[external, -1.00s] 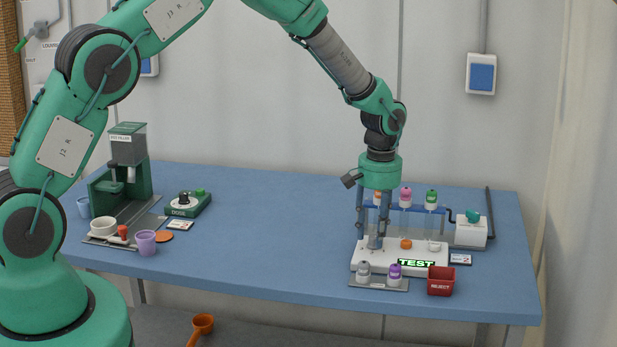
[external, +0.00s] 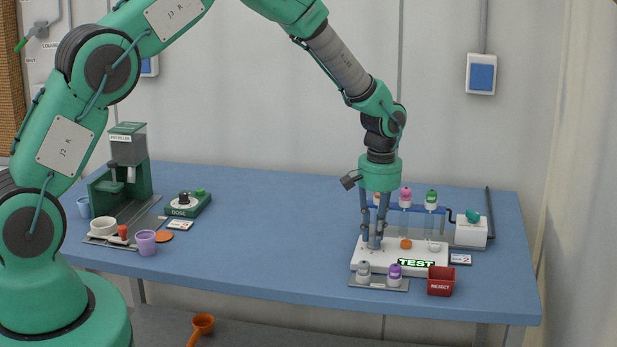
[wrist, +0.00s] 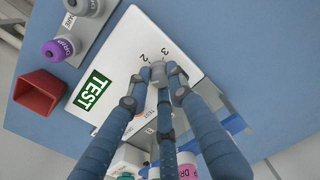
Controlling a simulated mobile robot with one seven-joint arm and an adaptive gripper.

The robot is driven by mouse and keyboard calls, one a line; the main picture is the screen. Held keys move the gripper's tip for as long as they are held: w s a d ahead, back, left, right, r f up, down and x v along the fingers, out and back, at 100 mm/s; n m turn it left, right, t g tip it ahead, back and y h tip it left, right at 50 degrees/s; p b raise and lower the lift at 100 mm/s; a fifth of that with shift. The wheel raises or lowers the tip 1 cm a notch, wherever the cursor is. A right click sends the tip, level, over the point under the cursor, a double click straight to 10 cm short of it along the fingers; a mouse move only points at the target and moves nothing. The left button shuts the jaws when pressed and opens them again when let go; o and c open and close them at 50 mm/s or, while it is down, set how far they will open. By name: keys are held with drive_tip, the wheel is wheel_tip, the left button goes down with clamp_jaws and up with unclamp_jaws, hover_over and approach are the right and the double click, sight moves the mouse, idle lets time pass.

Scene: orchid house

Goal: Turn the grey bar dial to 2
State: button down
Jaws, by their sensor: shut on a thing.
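The white test panel (external: 440,257) lies on the right part of the blue table, with a lit green TEST sign (external: 416,263) at its front. The grey bar dial (wrist: 158,73) is at the panel's edge in the wrist view, with the numerals 2 and 3 printed beside it. My gripper (external: 375,243) points down at the panel's left side. Its three blue fingers are closed around the dial; the wrist view shows the gripper (wrist: 158,79) too. The fingertips hide much of the dial, and I cannot tell which number it points to.
An orange knob (external: 406,244) and a pale knob (external: 434,247) sit right of my gripper. A grey bottle (external: 364,270) and a purple bottle (external: 394,272) stand in front, beside the red reject bin (external: 441,281). A blue rack rises behind. The table's middle is clear.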

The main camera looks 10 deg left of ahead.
drive_tip(key=shift+m, duration=0.3)
drive_tip(key=m+p, duration=0.2)
drive_tip(key=m, duration=0.2)
drive_tip(key=shift+m, duration=0.3)
drive_tip(key=m+p, duration=0.1)
drive_tip(key=m, duration=0.5)
idle(0.3)
drive_tip(key=c, duration=1.6)
unclamp_jaws()
drive_tip(key=shift+o, duration=0.2)
drive_tip(key=shift+r, duration=0.1)
wheel_tip(320, 180, up, 12)
drive_tip(key=shift+s, duration=0.2)
